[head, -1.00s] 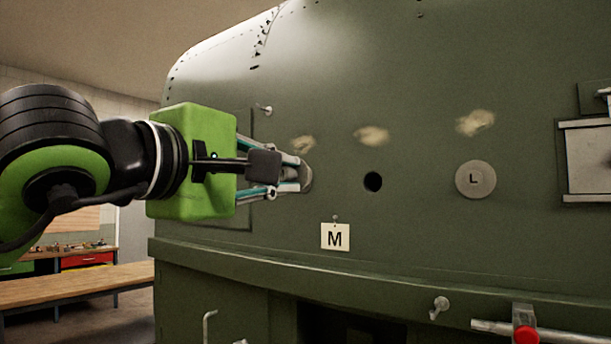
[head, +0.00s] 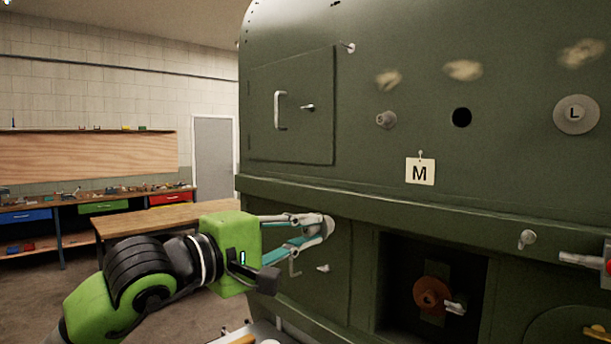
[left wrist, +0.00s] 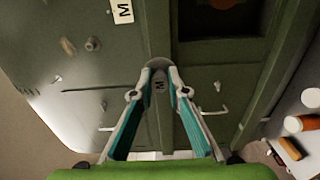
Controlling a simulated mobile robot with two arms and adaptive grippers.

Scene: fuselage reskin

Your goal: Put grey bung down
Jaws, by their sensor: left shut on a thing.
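My left gripper (head: 322,227) is shut on the grey bung (head: 328,228), a round grey piece held in the air in front of the green fuselage, below its ledge. In the left wrist view the grey bung (left wrist: 160,68) sits between the fingertips, with what looks like an M on it. A smaller grey plug (head: 386,119), seemingly marked S, sits in the fuselage skin. A dark open hole (head: 461,117) is to its right, then a large grey disc marked L (head: 576,114). My right gripper is not in view.
A white M tag (head: 420,171) hangs below the hole. A wooden bench (head: 150,221) stands at the left. A pale surface with orange and white items (left wrist: 307,122) is at the wrist view's lower right. A dark recess with a rust-coloured fitting (head: 432,293) lies right of my gripper.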

